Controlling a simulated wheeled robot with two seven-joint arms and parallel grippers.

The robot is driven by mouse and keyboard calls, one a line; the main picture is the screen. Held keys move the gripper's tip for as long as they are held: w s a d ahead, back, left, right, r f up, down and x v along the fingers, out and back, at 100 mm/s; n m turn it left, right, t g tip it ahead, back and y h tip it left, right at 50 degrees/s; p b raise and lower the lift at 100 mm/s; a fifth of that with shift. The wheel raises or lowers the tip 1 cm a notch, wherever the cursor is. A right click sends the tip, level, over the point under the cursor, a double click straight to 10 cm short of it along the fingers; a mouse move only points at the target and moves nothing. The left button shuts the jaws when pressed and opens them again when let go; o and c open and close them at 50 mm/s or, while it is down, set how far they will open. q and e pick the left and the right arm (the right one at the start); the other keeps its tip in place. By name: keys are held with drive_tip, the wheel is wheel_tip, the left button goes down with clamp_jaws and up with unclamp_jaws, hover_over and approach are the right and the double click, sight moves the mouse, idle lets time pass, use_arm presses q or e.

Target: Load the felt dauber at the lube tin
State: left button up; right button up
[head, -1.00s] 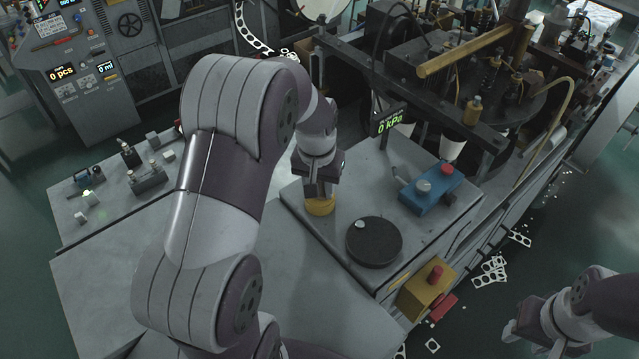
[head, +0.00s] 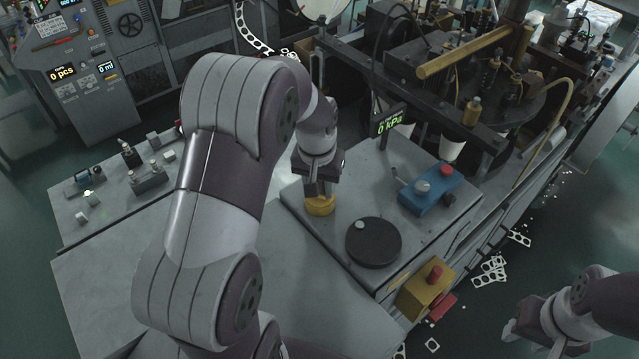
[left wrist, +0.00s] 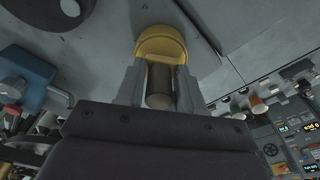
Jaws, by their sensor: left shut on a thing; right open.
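The lube tin is a round yellow tin (head: 320,206) on the grey machine table. It also shows in the left wrist view (left wrist: 160,40). My left gripper (head: 319,190) is directly above the tin, pointing down. In the left wrist view my left gripper (left wrist: 160,72) is shut on a dark cylinder, the felt dauber (left wrist: 160,84), whose far end is at the tin. The felt itself is hidden, so I cannot tell how deep it sits. My right gripper (head: 524,324) is open and empty at the lower right, away from the table.
A black round disc (head: 374,243) with a small pale knob lies right of the tin. A blue box (head: 428,190) stands behind it. A yellow box with a red button (head: 426,287) is at the table's front edge. The forming machine (head: 450,75) stands behind.

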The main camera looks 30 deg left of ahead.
use_arm(q)
wheel_tip(320, 180, up, 4)
drive_tip(key=p, duration=0.3)
drive_tip(key=shift+r, duration=1.1)
drive_tip(key=shift+f, duration=0.1)
